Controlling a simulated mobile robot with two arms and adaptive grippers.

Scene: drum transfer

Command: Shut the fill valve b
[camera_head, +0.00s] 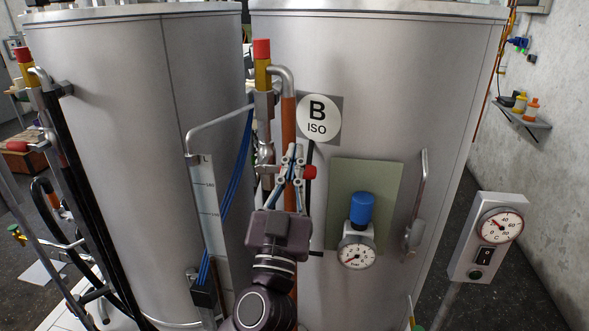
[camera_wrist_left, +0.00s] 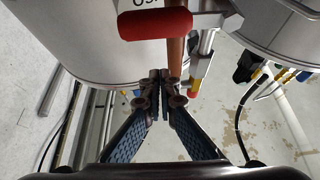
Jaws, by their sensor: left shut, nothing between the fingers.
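The tank marked B ISO (camera_head: 380,60) fills the middle of the head view. A copper-coloured pipe (camera_head: 289,110) runs down its front, with a silver valve body (camera_head: 266,155) beside it. A red handle grip (camera_head: 310,172) shows just right of my left gripper (camera_head: 295,150). In the left wrist view the red grip (camera_wrist_left: 155,24) is large and lies across the top, above the fingertips. My left gripper (camera_wrist_left: 160,78) is shut and empty, its fingertips close to the pipe. The gripper hides part of the valve in the head view. My right gripper is not in view.
A gauge with a blue cap (camera_head: 360,210) sits on a green plate right of the gripper. A metal handle (camera_head: 418,200) and a gauge box (camera_head: 489,235) stand further right. A second tank (camera_head: 110,90), a level scale (camera_head: 207,190) and blue cables (camera_head: 233,185) are at the left.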

